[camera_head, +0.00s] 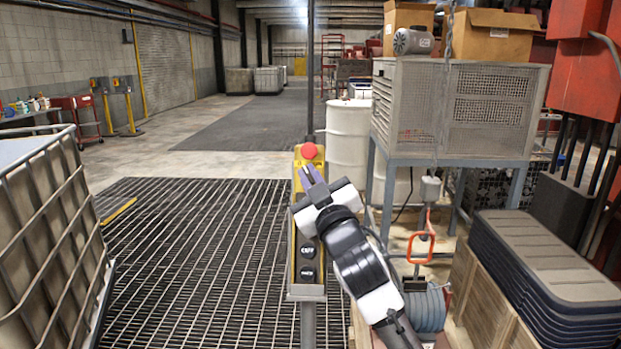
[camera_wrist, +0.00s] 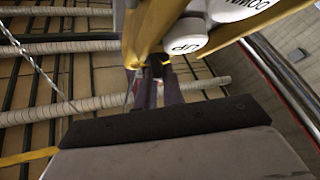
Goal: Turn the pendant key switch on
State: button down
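The yellow pendant (camera_head: 294,262) stands upright on a grey post in the head view, with a red mushroom button (camera_head: 309,151) on top and dark round buttons (camera_head: 307,250) low on its face. My gripper (camera_head: 309,174) is at the pendant's upper part, just below the red button, with its purple fingers pointing up at the face. In the wrist view, the gripper fingers (camera_wrist: 157,88) reach up to the yellow housing (camera_wrist: 152,22), close to a small dark part there. A white round button marked UP (camera_wrist: 186,46) is beside them.
A wire-caged tank (camera_head: 50,225) stands at left, and a grey mesh cabinet (camera_head: 408,105) on a stand at right. Stacked dark lids (camera_head: 550,262) and a wooden crate are at the lower right. The grated floor (camera_head: 200,240) left of the pendant is clear.

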jog(key=shift+a+f+m, duration=0.1)
jog(key=shift+f+m, duration=0.05)
jog(key=shift+m, duration=0.25)
jog(key=m+t+h+b, duration=0.1)
jog(key=m+h, duration=0.1)
jog(key=shift+a+m+t, duration=0.15)
jog(key=shift+m+t, duration=0.15)
jog(key=shift+m, duration=0.1)
jog(key=m+h, duration=0.3)
jog(key=m+t+h, duration=0.1)
jog(key=m+h, duration=0.3)
jog(key=shift+a+t, duration=0.15)
jog(key=shift+t, duration=0.15)
jog(key=m+g+h+b, duration=0.1)
jog(key=m+h+b, duration=0.1)
jog(key=m+h, duration=0.4)
jog(key=shift+a+m+b, duration=0.1)
jog(key=shift+m+b, duration=0.25)
jog(key=shift+m, duration=0.15)
jog(key=shift+m+g+h+b, duration=0.65)
jog(key=shift+m+g+h, duration=0.45)
jog(key=shift+m+h, duration=0.5)
jog(key=shift+m, duration=0.4)
jog(key=c, duration=1.5)
grip_release()
